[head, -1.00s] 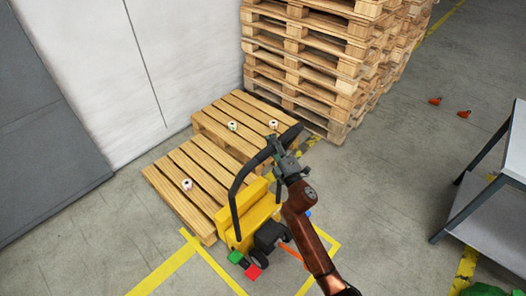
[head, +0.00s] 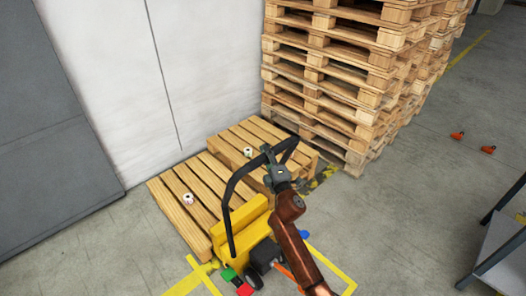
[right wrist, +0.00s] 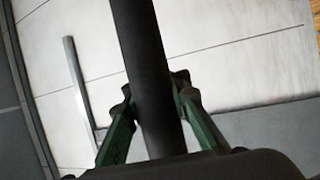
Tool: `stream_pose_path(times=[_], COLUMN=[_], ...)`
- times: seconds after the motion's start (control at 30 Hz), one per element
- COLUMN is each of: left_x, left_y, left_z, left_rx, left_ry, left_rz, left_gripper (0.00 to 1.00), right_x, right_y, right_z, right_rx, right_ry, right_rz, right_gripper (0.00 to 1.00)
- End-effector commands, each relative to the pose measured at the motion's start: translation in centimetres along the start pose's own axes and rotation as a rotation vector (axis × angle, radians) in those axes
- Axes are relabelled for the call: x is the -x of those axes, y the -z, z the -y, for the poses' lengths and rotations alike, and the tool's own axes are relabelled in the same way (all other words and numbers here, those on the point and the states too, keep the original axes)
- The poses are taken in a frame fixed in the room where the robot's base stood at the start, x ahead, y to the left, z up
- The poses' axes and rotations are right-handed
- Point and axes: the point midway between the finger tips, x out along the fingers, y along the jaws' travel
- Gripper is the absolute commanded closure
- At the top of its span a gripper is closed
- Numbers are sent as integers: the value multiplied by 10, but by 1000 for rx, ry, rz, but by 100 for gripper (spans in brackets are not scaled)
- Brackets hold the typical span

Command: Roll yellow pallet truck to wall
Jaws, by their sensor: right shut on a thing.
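The yellow pallet truck (head: 243,232) stands on the floor in the lower middle of the head view, its black loop handle (head: 229,203) rising toward the wall side. My right gripper (head: 272,160) is shut on the upper part of the handle. The right wrist view shows the dark bar (right wrist: 148,80) between its green fingers. The near wooden pallet (head: 187,195) lies directly beyond the truck; the forks are hidden. The pale wall (head: 110,80) is behind the pallets, a narrow floor gap from the near pallet's left corner. My left gripper is not in view.
A second low pallet (head: 228,142) lies behind the near one. Small white rolls (head: 188,198) sit on the pallets. A tall pallet stack (head: 330,95) stands at right. Yellow tape (head: 335,277) marks the floor. A grey table (head: 505,255) is at far right.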

Motion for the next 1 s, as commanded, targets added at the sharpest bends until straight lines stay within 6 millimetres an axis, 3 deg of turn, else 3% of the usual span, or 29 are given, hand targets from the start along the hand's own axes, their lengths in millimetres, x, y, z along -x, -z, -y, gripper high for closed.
stream_pose_path(times=[0.03,0.17,0.2,0.6,1.0], left_x=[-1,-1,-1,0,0], left_y=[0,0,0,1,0], left_z=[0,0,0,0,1], left_rx=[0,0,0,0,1], left_ry=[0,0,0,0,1], left_rz=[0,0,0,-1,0], left_gripper=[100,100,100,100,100], right_x=[2,2,2,1,10], right_y=[2,2,2,0,-2], right_z=[12,12,12,6,3], right_rx=[-3,-4,-4,-2,2], right_ry=[17,17,17,8,5], right_rz=[0,0,0,1,3], right_gripper=[100,100,87,60,60])
